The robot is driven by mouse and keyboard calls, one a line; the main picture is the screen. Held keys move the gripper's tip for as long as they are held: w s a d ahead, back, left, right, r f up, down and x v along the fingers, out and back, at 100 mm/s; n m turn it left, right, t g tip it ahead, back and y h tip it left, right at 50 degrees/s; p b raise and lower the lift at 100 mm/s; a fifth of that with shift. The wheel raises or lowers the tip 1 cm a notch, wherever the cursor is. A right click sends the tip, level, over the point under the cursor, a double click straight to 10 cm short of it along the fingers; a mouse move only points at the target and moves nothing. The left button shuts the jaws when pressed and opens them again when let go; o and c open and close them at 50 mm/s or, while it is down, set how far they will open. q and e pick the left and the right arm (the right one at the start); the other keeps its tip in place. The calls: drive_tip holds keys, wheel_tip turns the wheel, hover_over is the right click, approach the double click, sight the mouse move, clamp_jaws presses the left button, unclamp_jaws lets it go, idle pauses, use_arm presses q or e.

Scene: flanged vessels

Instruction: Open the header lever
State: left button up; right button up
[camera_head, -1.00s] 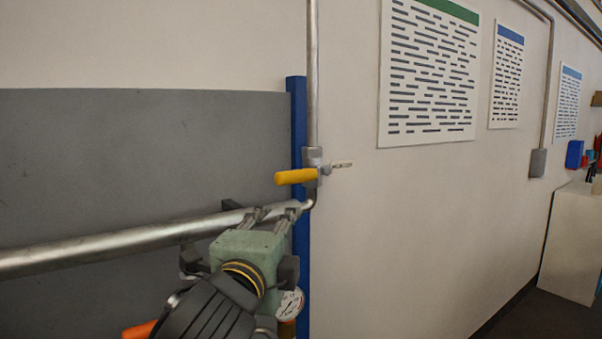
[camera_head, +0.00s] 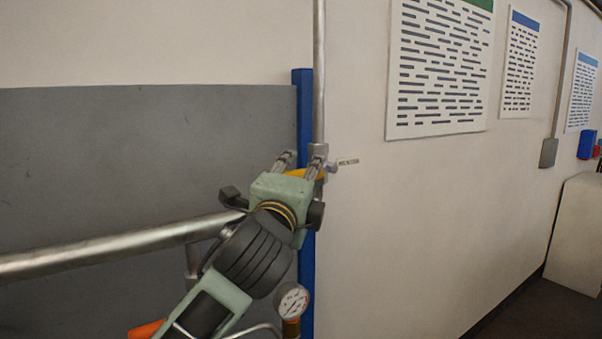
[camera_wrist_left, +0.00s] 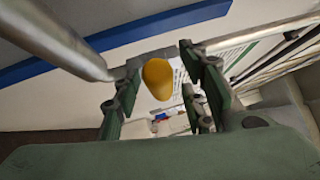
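The yellow header lever (camera_head: 305,173) sits on a valve (camera_head: 318,152) on the vertical pipe in front of the blue post. My left gripper (camera_head: 301,162) is at the lever and partly hides it. In the left wrist view the lever's rounded yellow end (camera_wrist_left: 158,79) points toward the camera, between the two fingers of my left gripper (camera_wrist_left: 156,88). The fingers are apart, with a visible gap on each side of the lever. My right gripper is not in view.
A horizontal grey pipe (camera_head: 120,246) runs in from the left below my gripper; it also crosses the upper left of the wrist view (camera_wrist_left: 55,38). The blue post (camera_head: 307,250) stands close behind.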

use_arm(q)
clamp_jaws()
idle(0.3)
idle(0.3)
